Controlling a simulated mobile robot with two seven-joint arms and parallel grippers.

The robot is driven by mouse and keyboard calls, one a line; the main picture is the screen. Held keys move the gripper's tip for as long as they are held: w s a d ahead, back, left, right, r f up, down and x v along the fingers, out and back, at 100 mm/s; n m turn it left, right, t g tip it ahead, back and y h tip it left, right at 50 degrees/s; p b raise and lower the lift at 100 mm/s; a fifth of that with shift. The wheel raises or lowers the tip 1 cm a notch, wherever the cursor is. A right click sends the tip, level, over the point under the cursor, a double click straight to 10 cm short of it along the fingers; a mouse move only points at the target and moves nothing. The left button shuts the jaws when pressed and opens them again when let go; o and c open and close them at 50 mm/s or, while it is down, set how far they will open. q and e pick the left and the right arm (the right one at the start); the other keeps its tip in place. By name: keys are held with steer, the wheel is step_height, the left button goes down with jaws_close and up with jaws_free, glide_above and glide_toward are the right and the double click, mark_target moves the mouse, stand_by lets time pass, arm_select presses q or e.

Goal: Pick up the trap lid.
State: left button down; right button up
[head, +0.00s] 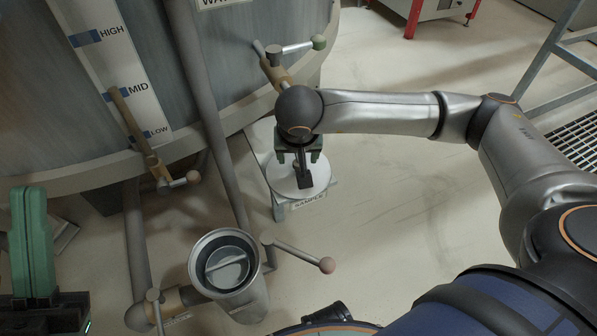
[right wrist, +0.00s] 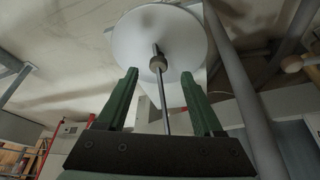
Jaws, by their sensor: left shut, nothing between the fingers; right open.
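The trap lid (head: 283,184) is a pale round disc on the small stand labelled SAMPLE, below the tank. In the right wrist view the white disc (right wrist: 135,40) fills the upper middle, with a small knob (right wrist: 157,63) and a thin dark rod in front of it. My right gripper (head: 299,158) is above the disc and partly hides it. Its green fingers are apart on either side of the knob and rod, apparently without touching them; nothing is held. My left gripper (head: 32,240) is shut and empty at the far left.
An open steel trap pot (head: 243,305) with a basket inside stands at the lower middle, with a ball-ended lever (head: 300,254) to its right. The large tank (head: 150,60), its valve handles and vertical pipes are at upper left.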

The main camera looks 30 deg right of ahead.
mark_target(298, 164)
steer(key=b+x, duration=0.1)
steer(key=x, duration=0.3)
steer(key=shift+d+f, duration=0.1)
steer(key=shift+f, duration=0.3)
steer(key=shift+r, duration=0.1)
jaws_close()
